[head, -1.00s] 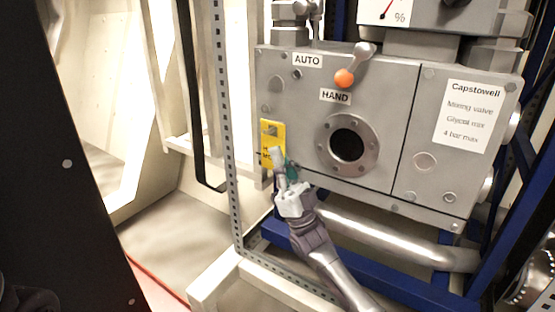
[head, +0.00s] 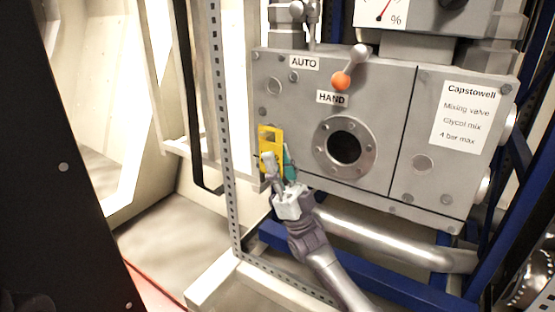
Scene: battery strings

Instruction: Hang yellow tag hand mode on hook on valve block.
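The yellow tag (head: 270,142) hangs upright against the lower left of the grey valve block (head: 385,110). A slot shows near its top, and its lower part is partly hidden by my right gripper (head: 279,167). The gripper comes up from below, with one pale finger in front of the tag and a teal part at its right. I cannot tell whether the fingers touch the tag or how far apart they are. The hook is not clearly visible. My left gripper is not in view.
A lever with an orange knob (head: 341,80) sits between the AUTO label (head: 304,63) and the HAND label (head: 333,98). A round flange (head: 345,147) is right of the tag. A perforated upright (head: 224,130) stands close at left. A silver pipe (head: 395,244) runs below the block.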

